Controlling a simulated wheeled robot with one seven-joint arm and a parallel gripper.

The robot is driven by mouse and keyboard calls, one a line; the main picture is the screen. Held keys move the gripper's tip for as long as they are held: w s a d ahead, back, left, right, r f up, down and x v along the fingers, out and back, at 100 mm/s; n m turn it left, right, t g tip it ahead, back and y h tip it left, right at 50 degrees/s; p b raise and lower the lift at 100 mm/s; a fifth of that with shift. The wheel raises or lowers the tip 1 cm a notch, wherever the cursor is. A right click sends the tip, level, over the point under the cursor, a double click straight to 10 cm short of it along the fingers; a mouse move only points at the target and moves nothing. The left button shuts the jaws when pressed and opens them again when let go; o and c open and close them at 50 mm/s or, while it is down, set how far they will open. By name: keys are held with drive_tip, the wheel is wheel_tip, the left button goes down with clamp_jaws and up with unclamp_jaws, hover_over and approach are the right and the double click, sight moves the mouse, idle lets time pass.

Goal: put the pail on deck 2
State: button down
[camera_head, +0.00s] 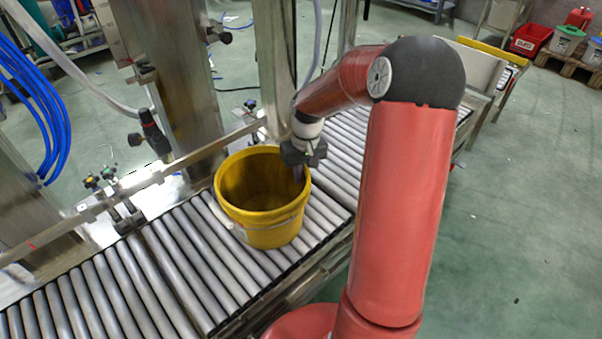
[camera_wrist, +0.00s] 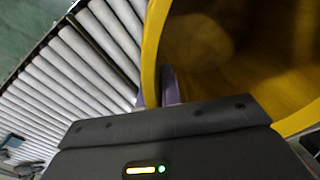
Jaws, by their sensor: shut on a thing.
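The yellow pail (camera_head: 270,225) stands upright on the roller conveyor, open at the top and empty as far as I can see. My gripper (camera_head: 298,172) is at the pail's right rim, pointing down, shut on the rim wall. In the wrist view the pail (camera_wrist: 152,50) fills the upper right, and a purple finger of my gripper (camera_wrist: 170,88) reaches against its rim. I see no label that marks deck 2.
The roller conveyor (camera_head: 110,290) runs from lower left to upper right, with a metal guide rail (camera_head: 190,158) and steel posts behind it. A red bin (camera_head: 531,38) and several pails stand far right. Green floor lies open at right.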

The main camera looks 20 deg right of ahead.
drive_tip(key=c, duration=1.6)
unclamp_jaws()
wheel_tip(320, 180, up, 12)
drive_tip(key=d+p, duration=0.1)
drive_tip(key=s+a+r+t+h, duration=0.2)
drive_tip(key=s+a+r, duration=0.45)
drive_tip(key=s, duration=0.25)
drive_tip(key=s+a+t, duration=0.1)
drive_tip(key=s, duration=0.3)
drive_tip(key=s+a+t, duration=0.1)
drive_tip(key=s+a, duration=0.1)
drive_tip(key=s, duration=0.3)
drive_tip(key=s+a+t+y, duration=0.1)
drive_tip(key=s+a, duration=0.1)
drive_tip(key=s, duration=0.3)
drive_tip(key=shift+r+t, duration=0.3)
